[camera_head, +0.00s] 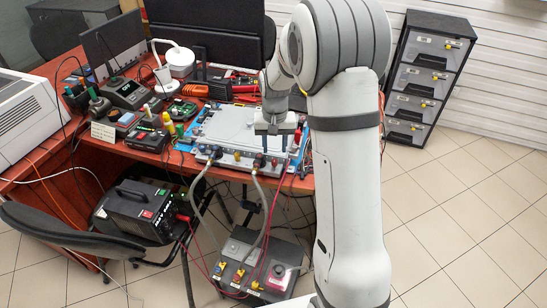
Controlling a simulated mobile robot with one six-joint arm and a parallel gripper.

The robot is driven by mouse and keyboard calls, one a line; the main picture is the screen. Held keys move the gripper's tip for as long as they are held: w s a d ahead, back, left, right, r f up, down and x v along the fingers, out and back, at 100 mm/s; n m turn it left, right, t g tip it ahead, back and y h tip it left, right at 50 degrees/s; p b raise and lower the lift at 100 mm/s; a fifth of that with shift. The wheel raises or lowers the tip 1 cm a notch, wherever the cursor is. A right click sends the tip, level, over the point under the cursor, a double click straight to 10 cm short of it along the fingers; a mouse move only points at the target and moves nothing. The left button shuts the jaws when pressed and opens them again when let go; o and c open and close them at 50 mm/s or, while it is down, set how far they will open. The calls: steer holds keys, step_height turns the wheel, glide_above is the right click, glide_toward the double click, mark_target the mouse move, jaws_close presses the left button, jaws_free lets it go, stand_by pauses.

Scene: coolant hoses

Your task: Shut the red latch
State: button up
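My gripper (275,146) points down at the front edge of a light grey-blue box (228,130) on the red-brown table. Its two fingers stand apart, above the hose end on the right. Two grey hoses run from the box's front, a left hose (197,190) and a right hose (258,192), down to a grey unit (245,262) below. I cannot clearly pick out the red latch. Small red parts show by the right hose end, close under my gripper, but they are too small and partly covered to tell whether any is a latch or open.
The table (98,168) is crowded with meters, a small screen (111,42) and cables. A black power supply (140,210) sits below. Thin red wires hang in front. A drawer cabinet (428,75) stands at the right, with clear tiled floor before it.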

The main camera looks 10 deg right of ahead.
mark_target(275, 160)
step_height(275, 160, down, 5)
steer(key=shift+f, duration=0.2)
jaws_close()
stand_by(0.5)
